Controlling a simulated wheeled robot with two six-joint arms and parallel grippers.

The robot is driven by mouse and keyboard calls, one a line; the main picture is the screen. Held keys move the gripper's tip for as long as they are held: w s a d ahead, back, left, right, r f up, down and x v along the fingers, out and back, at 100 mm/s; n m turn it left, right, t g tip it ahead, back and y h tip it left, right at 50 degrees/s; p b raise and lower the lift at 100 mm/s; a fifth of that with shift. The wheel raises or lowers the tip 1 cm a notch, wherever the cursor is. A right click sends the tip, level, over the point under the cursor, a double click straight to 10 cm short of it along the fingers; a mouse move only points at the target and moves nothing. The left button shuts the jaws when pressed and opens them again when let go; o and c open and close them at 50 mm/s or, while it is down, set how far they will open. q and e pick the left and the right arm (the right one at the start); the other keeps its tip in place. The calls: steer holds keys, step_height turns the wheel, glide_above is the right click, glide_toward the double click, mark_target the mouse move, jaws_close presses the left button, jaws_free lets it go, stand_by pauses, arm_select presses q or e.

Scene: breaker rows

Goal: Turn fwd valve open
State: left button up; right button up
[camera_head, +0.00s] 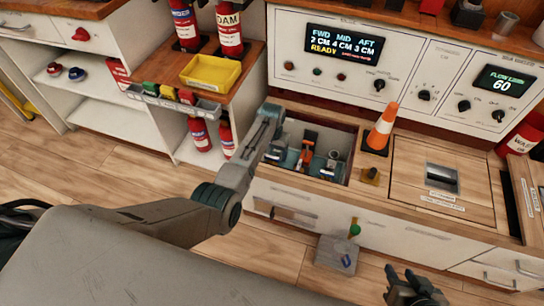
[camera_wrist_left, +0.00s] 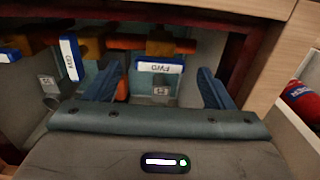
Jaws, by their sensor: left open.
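The FWD valve shows in the left wrist view as a blue-and-white tag (camera_wrist_left: 160,67) marked FWD, with an orange and brown part behind it. The tag lies crosswise between the two blue fingers of my left gripper (camera_wrist_left: 159,88). The fingers are open, one on each side, and I see no clear contact. In the head view my left arm reaches to the left end of the open compartment, and the FWD valve is mostly hidden there. My right gripper (camera_head: 415,289) is low at the right, dark and partly cut off; its jaw gap is unclear.
A second tag (camera_wrist_left: 70,58) stands more upright beside the FWD one. An orange handle (camera_head: 309,139) shows mid-compartment. An orange cone (camera_head: 383,126) stands right of the compartment. The panel screen (camera_head: 340,44) reads FWD, MID, AFT. A yellow bin (camera_head: 210,73) stands left.

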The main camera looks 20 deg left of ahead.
arm_select(q)
steer(key=shift+f, duration=0.9)
arm_select(e)
steer(key=shift+w+a+f+t, duration=0.1)
steer(key=shift+a+f+t, duration=0.05)
steer(key=shift+t, duration=0.15)
arm_select(q)
steer(key=shift+c, duration=0.5)
steer(key=c, duration=0.9)
